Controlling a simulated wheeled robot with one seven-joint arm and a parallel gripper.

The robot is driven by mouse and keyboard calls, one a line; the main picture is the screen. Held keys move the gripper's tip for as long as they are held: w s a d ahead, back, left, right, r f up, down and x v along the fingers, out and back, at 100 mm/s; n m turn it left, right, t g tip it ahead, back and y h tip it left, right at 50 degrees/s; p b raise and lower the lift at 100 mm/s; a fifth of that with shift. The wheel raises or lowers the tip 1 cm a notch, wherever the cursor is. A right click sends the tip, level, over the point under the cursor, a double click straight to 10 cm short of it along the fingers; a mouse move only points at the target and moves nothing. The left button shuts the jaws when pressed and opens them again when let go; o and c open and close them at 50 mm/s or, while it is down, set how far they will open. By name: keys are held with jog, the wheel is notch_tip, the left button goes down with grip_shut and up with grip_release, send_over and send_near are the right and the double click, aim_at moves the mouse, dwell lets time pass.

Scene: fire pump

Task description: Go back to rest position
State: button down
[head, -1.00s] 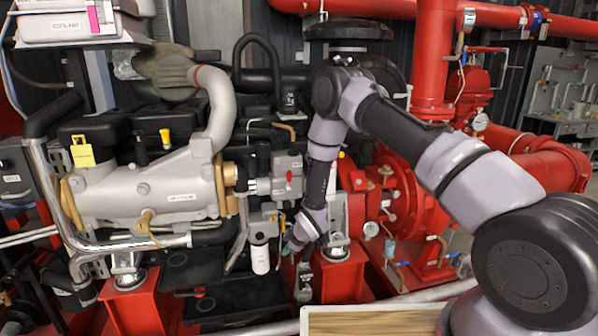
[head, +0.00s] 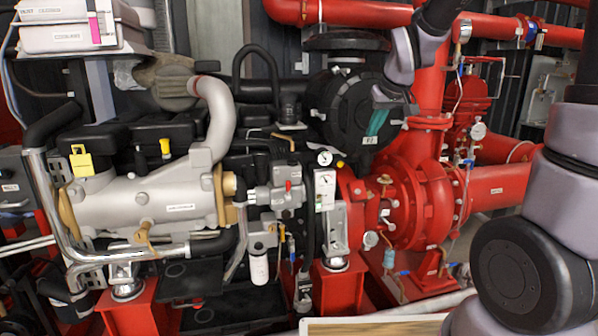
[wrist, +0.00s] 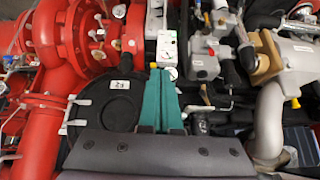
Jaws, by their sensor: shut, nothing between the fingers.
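My gripper (head: 377,122) shows in the head view at the upper right of centre, in front of the engine's round black housing (head: 345,110). Its two teal fingers (wrist: 161,100) are pressed together in the wrist view, with nothing between them. Part of my arm rises out of the top of the head view and comes back down to the wrist. In the wrist view the fingers overlap the black disc (wrist: 105,105) and point toward the gauge panel (wrist: 167,50); no contact is visible.
A grey and black engine (head: 145,200) fills the left. Red pump pipes (head: 420,190) stand at the right, with a red pipe (head: 345,12) along the top. White boxes (head: 68,32) sit at upper left. A wooden board edge (head: 375,326) is at the bottom.

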jog(key=s+d+r+m, duration=0.1)
jog(key=s+r+m, duration=0.1)
jog(key=s, duration=0.5)
jog(key=s+d+r+m, duration=0.2)
jog(key=s+r, duration=0.1)
jog(key=s, duration=0.4)
jog(key=s+d+r+m, duration=0.2)
jog(key=s, duration=0.5)
jog(key=shift+s+d+r, duration=0.25)
jog(key=shift+s, duration=0.1)
